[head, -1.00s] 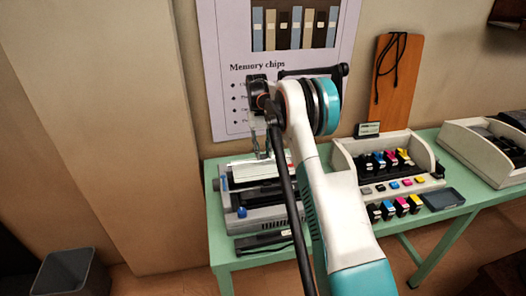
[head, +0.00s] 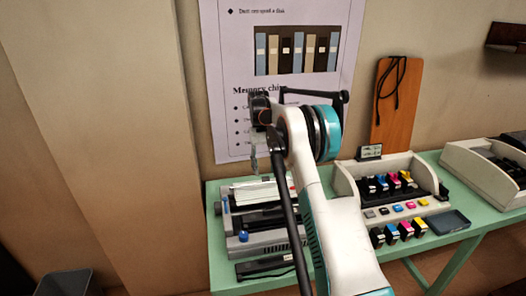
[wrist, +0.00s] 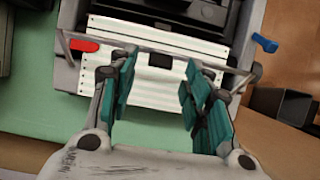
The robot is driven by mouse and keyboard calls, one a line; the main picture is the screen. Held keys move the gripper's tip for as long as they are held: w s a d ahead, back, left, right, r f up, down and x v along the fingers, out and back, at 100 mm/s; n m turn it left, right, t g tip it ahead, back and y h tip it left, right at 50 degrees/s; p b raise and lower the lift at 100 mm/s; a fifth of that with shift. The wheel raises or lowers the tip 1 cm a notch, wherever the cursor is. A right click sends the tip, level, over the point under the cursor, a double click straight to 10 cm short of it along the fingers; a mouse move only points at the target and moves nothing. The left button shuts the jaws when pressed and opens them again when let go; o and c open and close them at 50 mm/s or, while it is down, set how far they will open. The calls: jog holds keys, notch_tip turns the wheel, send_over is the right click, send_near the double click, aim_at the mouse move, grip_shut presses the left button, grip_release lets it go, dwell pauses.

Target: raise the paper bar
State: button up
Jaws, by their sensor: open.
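The printer (head: 262,222) stands at the left of the green table, with white sprocket-edged paper (wrist: 140,38) across its top. In the wrist view the thin grey paper bar (wrist: 205,63) crosses the paper, with a small black piece (wrist: 160,60) at its middle. A red lever (wrist: 84,45) is at the left and a blue lever (wrist: 265,43) at the right. My gripper (wrist: 158,78) is open and empty, its teal pads either side of the black piece in the picture. In the head view my gripper (head: 253,163) hangs above the printer. Whether it touches the bar cannot be told.
Right of the printer is a cream tray (head: 345,182) of ink cartridges, with loose cartridges before it and a small dark tray (head: 447,221) beside them. A second cream unit (head: 470,165) is further right. A poster and an orange board (head: 393,115) are behind. A bin (head: 65,284) stands on the floor.

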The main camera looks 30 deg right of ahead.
jog(key=v, duration=0.9)
jog(key=shift+r, duration=0.25)
jog(key=shift+c, duration=0.2)
